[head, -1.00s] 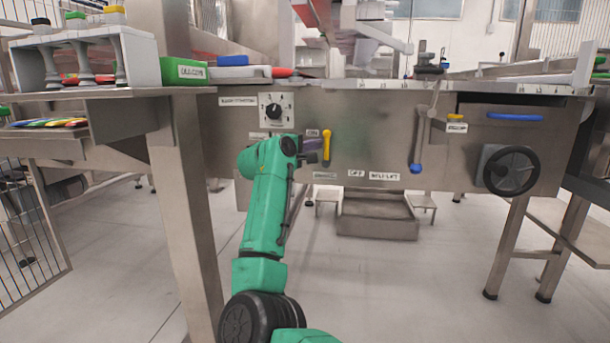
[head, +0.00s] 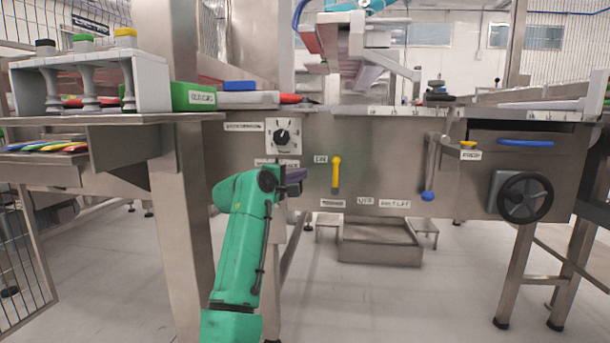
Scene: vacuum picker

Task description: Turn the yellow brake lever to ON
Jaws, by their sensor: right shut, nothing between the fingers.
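The yellow brake lever (head: 336,174) is on the steel front panel. It stands upright, with its rounder end at the top. An ON label (head: 320,159) is at its upper left, and an OFF label (head: 365,201) is at its lower right. Another small label (head: 333,203) sits just below the lever. My right gripper (head: 296,175) is left of the lever, at about its height in the picture, with a clear gap between them. It is small and dark, shut and empty. My left gripper is not in view.
A dial plate (head: 283,136) is above my right gripper. A blue-tipped crank lever (head: 430,170) and a black handwheel (head: 525,198) are farther right. A shelf (head: 100,123) with a steel leg (head: 180,230) stands at left. A low step (head: 380,243) is below the panel.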

